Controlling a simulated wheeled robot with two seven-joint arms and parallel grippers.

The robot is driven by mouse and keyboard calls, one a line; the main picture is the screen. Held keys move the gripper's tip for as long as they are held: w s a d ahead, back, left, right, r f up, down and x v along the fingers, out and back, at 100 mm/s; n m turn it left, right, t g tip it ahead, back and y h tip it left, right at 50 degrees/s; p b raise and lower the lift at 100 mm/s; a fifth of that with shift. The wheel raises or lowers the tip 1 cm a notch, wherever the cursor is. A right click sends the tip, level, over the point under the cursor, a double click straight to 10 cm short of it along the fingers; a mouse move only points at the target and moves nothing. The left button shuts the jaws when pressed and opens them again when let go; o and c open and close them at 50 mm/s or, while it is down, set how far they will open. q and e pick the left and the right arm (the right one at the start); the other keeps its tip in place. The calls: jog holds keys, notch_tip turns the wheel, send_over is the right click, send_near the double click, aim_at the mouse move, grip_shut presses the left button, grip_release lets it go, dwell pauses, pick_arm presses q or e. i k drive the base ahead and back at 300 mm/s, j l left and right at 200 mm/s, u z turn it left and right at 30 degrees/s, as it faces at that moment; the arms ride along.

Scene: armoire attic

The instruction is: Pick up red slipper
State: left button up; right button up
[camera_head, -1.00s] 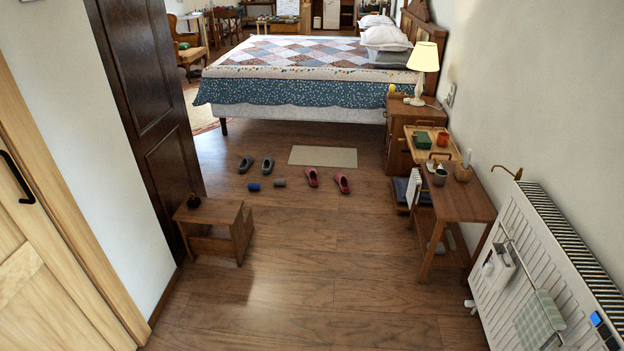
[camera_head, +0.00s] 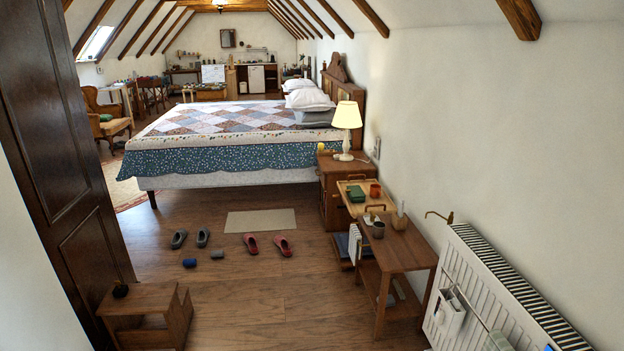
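Two red slippers lie side by side on the wooden floor, in front of a beige mat. The left red slipper (camera_head: 251,244) and the right red slipper (camera_head: 283,246) are slightly apart. Both are some way ahead of me, beyond the small step stool. Neither of my grippers shows in the head view.
A step stool (camera_head: 143,302) stands at front left. A side table (camera_head: 404,256) and radiator (camera_head: 490,290) line the right. The middle floor is clear.

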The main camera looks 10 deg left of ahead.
aim_at(251, 241)
jog(key=i+j+u, duration=0.35)
jog(key=i, duration=0.6)
jog(key=i+u, duration=0.4)
jog(key=i, duration=0.55)
jog(key=i+j, duration=0.1)
jog(key=i, duration=2.1)
jog(key=l+z, duration=0.05)
jog(key=l, duration=0.05)
